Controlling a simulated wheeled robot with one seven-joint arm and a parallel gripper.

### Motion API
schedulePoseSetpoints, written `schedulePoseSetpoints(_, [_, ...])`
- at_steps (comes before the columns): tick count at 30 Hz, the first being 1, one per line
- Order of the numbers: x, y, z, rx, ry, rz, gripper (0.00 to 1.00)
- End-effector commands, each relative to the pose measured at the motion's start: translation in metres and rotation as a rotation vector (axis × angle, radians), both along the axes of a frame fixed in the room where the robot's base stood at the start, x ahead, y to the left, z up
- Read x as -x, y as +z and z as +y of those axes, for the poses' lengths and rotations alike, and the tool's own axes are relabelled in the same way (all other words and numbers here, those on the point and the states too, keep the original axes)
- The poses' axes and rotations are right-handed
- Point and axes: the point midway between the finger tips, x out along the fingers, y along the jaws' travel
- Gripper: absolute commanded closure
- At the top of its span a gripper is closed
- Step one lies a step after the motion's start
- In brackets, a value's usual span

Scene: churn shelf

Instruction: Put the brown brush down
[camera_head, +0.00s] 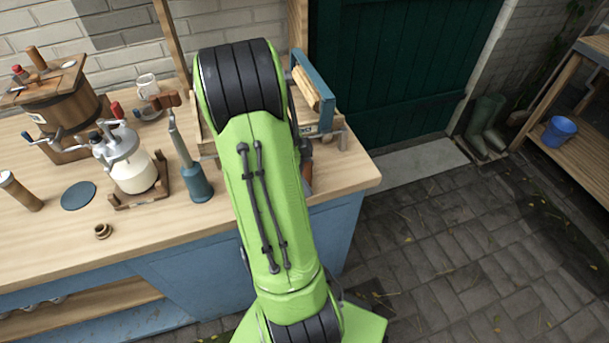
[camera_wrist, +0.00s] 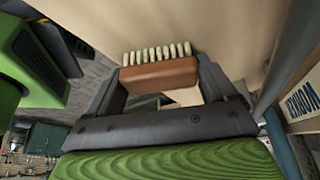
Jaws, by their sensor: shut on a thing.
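The brown brush (camera_wrist: 160,76) has a brown wooden back and a row of pale bristle tufts. In the wrist view it sits crosswise between the two dark fingers of my gripper (camera_wrist: 164,74), which is shut on it. The bristles face away from the palm, toward a pale wooden surface (camera_wrist: 225,30). I cannot tell whether they touch it.
A blue-framed wooden device (camera_head: 316,92) stands close behind the arm. Left of the arm are a blue-grey plunger-like tool (camera_head: 196,182), a glass churn (camera_head: 132,170), a wooden tub (camera_head: 68,105), a mug (camera_head: 147,86) and a dark disc (camera_head: 78,196). The front left bench top is mostly clear.

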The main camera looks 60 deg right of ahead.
Motion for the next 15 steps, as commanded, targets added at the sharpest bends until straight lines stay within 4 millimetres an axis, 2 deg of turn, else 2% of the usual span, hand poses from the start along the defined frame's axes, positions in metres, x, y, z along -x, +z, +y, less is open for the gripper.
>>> schedulePoseSetpoints(9, [-0.0004,-0.0026,-0.0004,0.002,0.001,-0.002,0.44])
schedulePoseSetpoints(10, [-0.0004,-0.0027,-0.0003,0.001,0.001,-0.002,0.14])
schedulePoseSetpoints(13, [-0.0005,-0.0016,-0.0003,0.001,0.002,-0.001,0.0])
schedulePoseSetpoints(15, [-0.0005,-0.0014,-0.0004,0.001,0.002,-0.001,0.0])
